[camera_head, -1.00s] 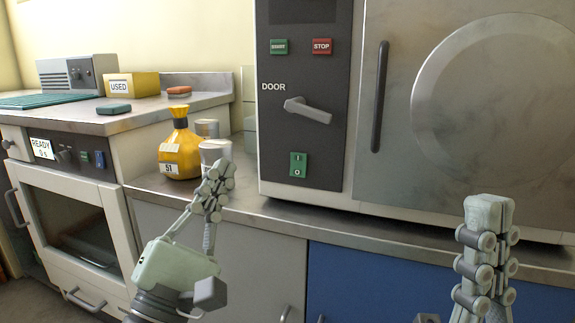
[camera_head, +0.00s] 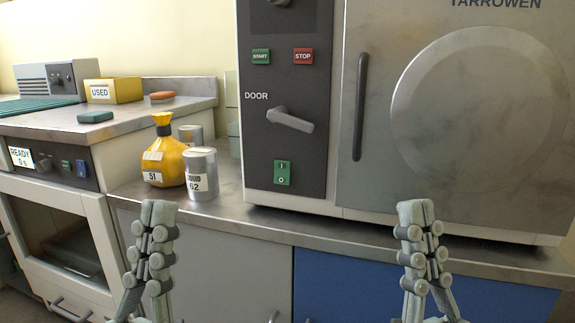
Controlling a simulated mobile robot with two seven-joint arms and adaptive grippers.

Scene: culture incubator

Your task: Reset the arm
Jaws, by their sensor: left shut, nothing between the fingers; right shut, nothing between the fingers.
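My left gripper (camera_head: 158,212) is shut and empty. It points upward in front of the grey cabinet below the counter, apart from everything on it. My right gripper (camera_head: 415,212) is also shut and empty. It points upward in front of the blue cabinet door, below the large steel incubator. The two grippers stand at nearly the same height, well apart from each other. The lower parts of both arms are cut off by the bottom edge of the view.
A yellow flask (camera_head: 166,152) marked 51, a grey can (camera_head: 201,174) marked 62 and another can (camera_head: 190,134) stand on the counter (camera_head: 222,201) at left. The incubator's door lever (camera_head: 290,119) and long handle (camera_head: 360,107) are at centre. The space between the grippers is clear.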

